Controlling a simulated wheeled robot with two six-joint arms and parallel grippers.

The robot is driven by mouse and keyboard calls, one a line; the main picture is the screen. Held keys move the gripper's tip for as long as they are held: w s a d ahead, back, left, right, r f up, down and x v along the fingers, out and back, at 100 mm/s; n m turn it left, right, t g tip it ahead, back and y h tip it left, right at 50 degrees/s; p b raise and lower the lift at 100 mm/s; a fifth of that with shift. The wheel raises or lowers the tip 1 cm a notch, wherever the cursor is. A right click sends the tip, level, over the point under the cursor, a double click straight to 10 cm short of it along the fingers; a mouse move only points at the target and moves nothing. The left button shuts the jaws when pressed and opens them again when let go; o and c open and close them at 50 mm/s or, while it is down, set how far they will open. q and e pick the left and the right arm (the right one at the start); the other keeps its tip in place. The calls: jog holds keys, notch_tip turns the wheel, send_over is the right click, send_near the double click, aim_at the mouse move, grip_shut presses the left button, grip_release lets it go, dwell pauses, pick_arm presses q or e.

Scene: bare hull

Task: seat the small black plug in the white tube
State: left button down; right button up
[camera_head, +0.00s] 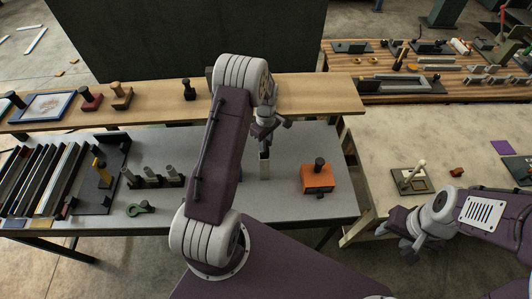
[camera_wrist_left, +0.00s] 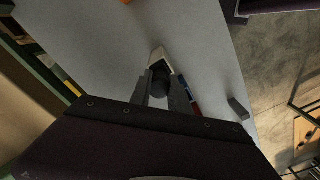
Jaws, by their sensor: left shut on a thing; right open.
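The white tube (camera_head: 265,169) stands upright on the grey table, right of my left arm in the head view. My left gripper (camera_head: 264,142) points down just above it. In the left wrist view my left gripper (camera_wrist_left: 163,92) is shut on the small black plug (camera_wrist_left: 160,82), which shows as a dark round shape between the fingers. The pale tube top (camera_wrist_left: 159,58) shows just beyond the plug. I cannot tell whether plug and tube touch. My right gripper (camera_head: 408,246) is open and empty at the right, low by the pale table's edge.
An orange block (camera_head: 317,178) with a black knob stands right of the tube. Several grey posts (camera_head: 152,178), a green part (camera_head: 141,209) and a slotted rack (camera_head: 40,180) are on the left. A wooden shelf (camera_head: 315,95) runs behind. The table's front right is clear.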

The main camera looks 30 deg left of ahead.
pick_arm(q)
jog(key=shift+s+a+f, duration=0.1)
jog(key=shift+a, duration=0.25)
jog(key=f+b, duration=0.3)
jog(key=f, duration=0.1)
jog(key=shift+s+d, duration=0.1)
jog(key=shift+s, duration=0.2)
jog(key=shift+w+d+r, duration=0.1)
jog(key=shift+w, duration=0.25)
jog(key=c, duration=1.2)
grip_release()
jog(key=shift+a, duration=0.2)
jog(key=shift+c, duration=0.2)
jog(key=shift+s, duration=0.1)
jog(key=shift+r, duration=0.1)
